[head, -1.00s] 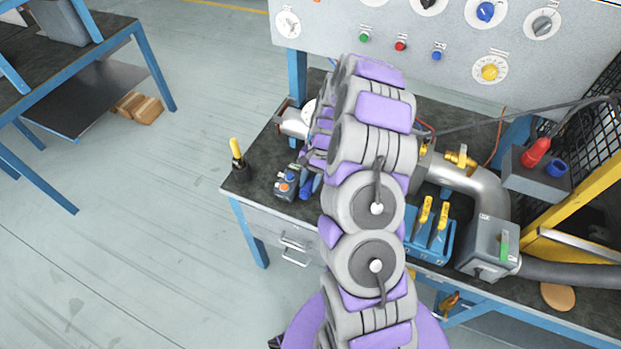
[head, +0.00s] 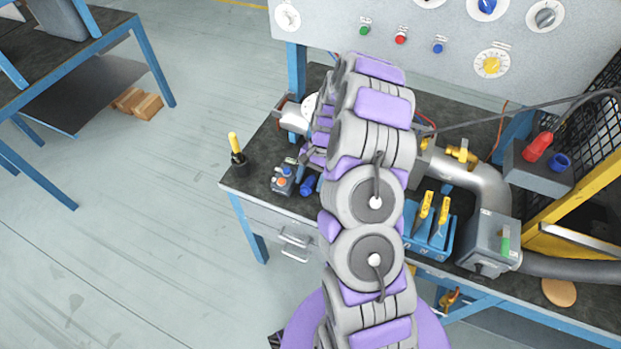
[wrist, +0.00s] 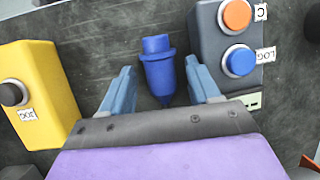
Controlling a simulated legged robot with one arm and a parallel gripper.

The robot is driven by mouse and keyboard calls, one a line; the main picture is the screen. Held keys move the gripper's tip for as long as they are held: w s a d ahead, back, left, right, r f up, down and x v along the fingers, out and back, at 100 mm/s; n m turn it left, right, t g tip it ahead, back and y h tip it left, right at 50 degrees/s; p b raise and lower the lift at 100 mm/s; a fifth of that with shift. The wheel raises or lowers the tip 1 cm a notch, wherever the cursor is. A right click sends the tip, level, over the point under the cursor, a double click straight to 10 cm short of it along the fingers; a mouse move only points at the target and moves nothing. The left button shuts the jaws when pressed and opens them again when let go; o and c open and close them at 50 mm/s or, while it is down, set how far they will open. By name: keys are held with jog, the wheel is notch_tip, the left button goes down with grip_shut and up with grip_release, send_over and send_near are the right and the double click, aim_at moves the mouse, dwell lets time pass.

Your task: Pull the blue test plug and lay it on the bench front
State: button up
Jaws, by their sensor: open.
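The blue test plug (wrist: 157,70) lies on the dark bench top in the wrist view, between my gripper's two fingers. Gaps show on both sides of it, so neither finger appears to touch it. My gripper (wrist: 158,74) is open. In the head view the blue plug (head: 307,185) shows beside the small button box, near the bench's front left edge. My arm hides most of the gripper there. A blue ring-shaped socket (head: 559,162) sits on a grey box at the right, beside a red plug (head: 537,147).
A grey box with orange and blue buttons (wrist: 232,45) stands close right of the plug in the wrist view. A yellow box with a black button (wrist: 40,95) stands at left. A yellow-handled tool (head: 237,155) stands at the bench's left corner (head: 235,183).

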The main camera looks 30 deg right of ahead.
jog(key=p+v, duration=0.4)
jog(key=v, duration=1.3)
jog(key=s+a+r+n, duration=0.4)
jog(key=s+a+r, duration=0.1)
jog(key=a+r, duration=0.45)
jog(key=s+a+r+n+h, duration=0.1)
jog(key=s+a+r+n, duration=0.15)
jog(key=s+a, duration=0.45)
jog(key=s+a+r+n+h, duration=0.2)
jog(key=s+a+r, duration=0.15)
jog(key=s, duration=0.65)
jog(key=s+n+h, duration=0.1)
jog(key=s, duration=1.1)
jog(key=shift+s+d+f+n, duration=0.15)
jog(key=shift+s+f+n, duration=0.05)
jog(key=shift+n, duration=0.15)
jog(key=shift+c, duration=0.2)
